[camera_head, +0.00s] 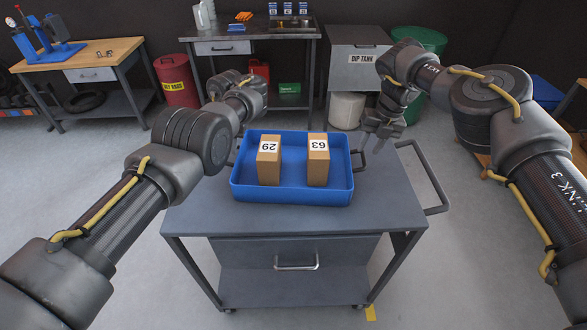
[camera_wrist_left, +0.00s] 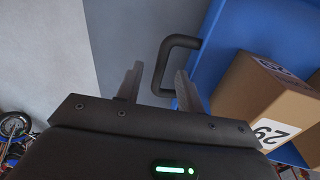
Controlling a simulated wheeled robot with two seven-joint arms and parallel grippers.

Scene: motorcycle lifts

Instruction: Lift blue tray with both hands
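The blue tray (camera_head: 285,195) sits level on a grey cart, with two brown boxes, 29 (camera_head: 269,170) and 63 (camera_head: 318,170), upright inside. It has a dark handle at each side. In the left wrist view, my left gripper (camera_wrist_left: 158,80) is open, its fingers either side of the tray's black handle (camera_wrist_left: 166,52), with visible space around the bar. In the head view its fingers are mostly hidden behind my left arm. My right gripper (camera_head: 371,140) is open and empty near the tray's right handle (camera_head: 358,162); contact is not visible.
The cart top (camera_head: 390,195) is bare around the tray, and its push handle (camera_head: 437,180) sticks out at the right. Behind stand a workbench (camera_head: 255,32), a dip tank cabinet (camera_head: 362,58) and a red drum (camera_head: 177,82).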

